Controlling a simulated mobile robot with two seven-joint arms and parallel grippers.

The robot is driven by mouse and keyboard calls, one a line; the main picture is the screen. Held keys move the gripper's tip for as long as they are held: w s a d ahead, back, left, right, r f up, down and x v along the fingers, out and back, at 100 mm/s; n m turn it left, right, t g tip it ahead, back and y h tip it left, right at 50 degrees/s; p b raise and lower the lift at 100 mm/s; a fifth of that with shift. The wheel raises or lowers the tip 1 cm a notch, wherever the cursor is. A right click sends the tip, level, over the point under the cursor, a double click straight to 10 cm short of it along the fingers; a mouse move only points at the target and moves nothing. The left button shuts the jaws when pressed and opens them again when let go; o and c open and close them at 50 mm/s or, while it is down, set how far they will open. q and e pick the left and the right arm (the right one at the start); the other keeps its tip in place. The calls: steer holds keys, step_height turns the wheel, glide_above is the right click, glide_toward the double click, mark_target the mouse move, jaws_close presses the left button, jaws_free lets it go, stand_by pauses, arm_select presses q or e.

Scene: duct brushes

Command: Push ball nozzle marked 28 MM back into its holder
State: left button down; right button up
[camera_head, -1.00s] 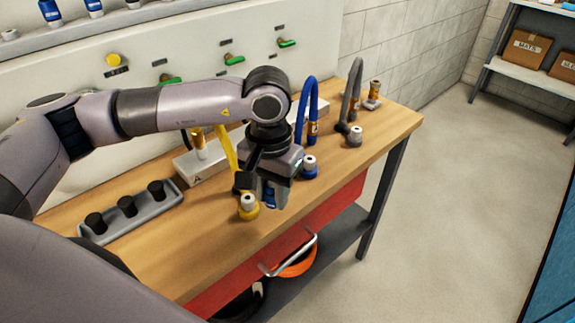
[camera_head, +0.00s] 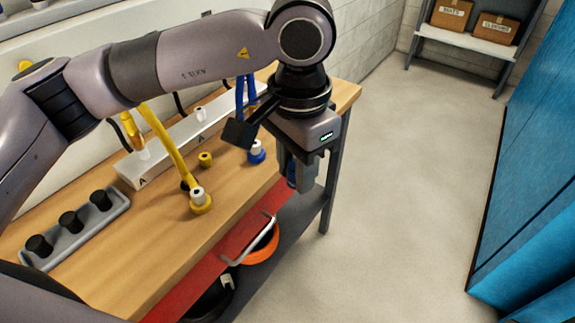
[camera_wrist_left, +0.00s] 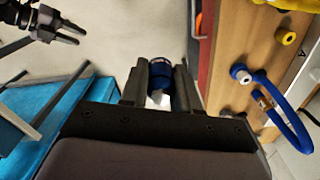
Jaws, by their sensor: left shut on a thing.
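My left gripper (camera_head: 293,182) points down past the table's front right edge in the head view. In the left wrist view its fingers (camera_wrist_left: 160,88) are shut on a blue cylindrical nozzle (camera_wrist_left: 160,70) with a pale part toward me. In the head view a little of the blue nozzle (camera_head: 291,173) shows between the fingers. I cannot read any 28 MM mark. My right gripper (camera_wrist_left: 68,32) shows at the top left of the wrist view, its fingers apart and empty. I cannot make out which holder belongs to the nozzle.
The wooden bench (camera_head: 150,245) carries a grey tray with black cups (camera_head: 72,222), a yellow hose (camera_head: 165,145), a blue hose fitting (camera_head: 256,152) and a white block (camera_head: 170,155). A blue cabinet (camera_head: 530,200) stands right. The floor between is clear.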

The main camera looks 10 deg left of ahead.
arm_select(q)
steer(key=shift+f, duration=0.1)
steer(key=w+d+f+m, duration=0.1)
steer(key=d+f+m, duration=0.3)
steer(key=shift+w+d+f+m, duration=0.25)
steer(key=shift+w+m, duration=0.05)
steer(key=shift+w, duration=0.05)
stand_by(0.4)
steer(key=s+a+r+n, duration=0.1)
steer(key=a+r+n, duration=0.7)
steer(key=a+r, duration=0.1)
steer(key=shift+s+r, duration=0.15)
steer(key=shift+s, duration=0.2)
steer(key=w+d+n, duration=0.3)
steer(key=d+n, duration=0.1)
steer(key=d, duration=0.7)
steer(key=shift+w+n, duration=0.25)
steer(key=shift+n, duration=0.05)
